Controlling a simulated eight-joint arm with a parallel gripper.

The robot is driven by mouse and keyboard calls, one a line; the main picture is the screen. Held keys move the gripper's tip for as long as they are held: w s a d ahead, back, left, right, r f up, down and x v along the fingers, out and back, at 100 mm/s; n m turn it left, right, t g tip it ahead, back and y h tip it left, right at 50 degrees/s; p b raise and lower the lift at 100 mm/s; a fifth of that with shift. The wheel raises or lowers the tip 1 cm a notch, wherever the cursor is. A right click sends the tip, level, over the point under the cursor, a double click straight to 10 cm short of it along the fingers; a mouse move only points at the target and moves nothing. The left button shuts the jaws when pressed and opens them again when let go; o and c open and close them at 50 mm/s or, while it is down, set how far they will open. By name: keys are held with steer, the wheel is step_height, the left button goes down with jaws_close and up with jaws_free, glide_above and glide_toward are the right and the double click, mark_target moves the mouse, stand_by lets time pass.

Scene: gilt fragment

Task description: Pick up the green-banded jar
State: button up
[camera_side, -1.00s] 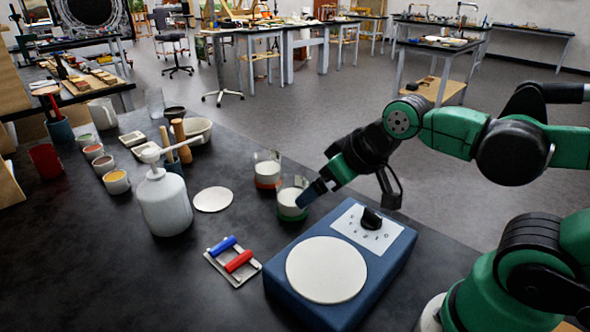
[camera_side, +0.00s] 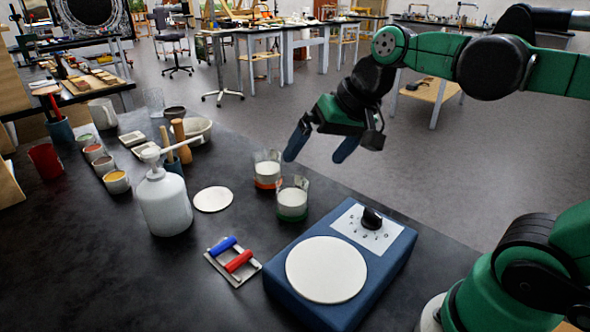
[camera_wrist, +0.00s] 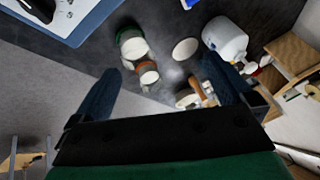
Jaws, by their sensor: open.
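The green-banded jar (camera_side: 292,202) is a clear glass with white contents and a green band at its base, upright on the dark table. In the wrist view it (camera_wrist: 132,43) lies between my fingers' lines, toward the top. An orange-banded jar (camera_side: 267,172) stands just behind it, and also shows in the wrist view (camera_wrist: 147,73). My gripper (camera_side: 316,153) is open and empty, above and slightly behind the jars, fingers pointing down. The wrist view shows both fingers (camera_wrist: 160,68) spread apart, with nothing held.
A blue device with a round white plate (camera_side: 326,270) and a dial stands in front of the jar. The table's far edge runs close behind the jars.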

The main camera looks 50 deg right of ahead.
steer(key=w+d+m+g+y, duration=0.1)
steer(key=w+m+y, duration=0.25)
steer(key=m, duration=0.35)
steer(key=m+y, duration=0.7)
steer(key=m, duration=0.3)
glide_above(306, 184)
steer(key=d, duration=0.3)
steer(key=shift+m+y, duration=0.25)
steer(key=shift+m, duration=0.15)
steer(key=f, duration=1.4)
steer(key=shift+s+a+f, duration=0.1)
steer(key=shift+s+a, duration=0.1)
steer(key=shift+a, duration=0.1)
steer(key=shift+a+f, duration=0.1)
steer(key=shift+f, duration=0.2)
steer(key=shift+t, duration=0.4)
steer(key=shift+x, duration=2.75)
steer(key=c, duration=1.3)
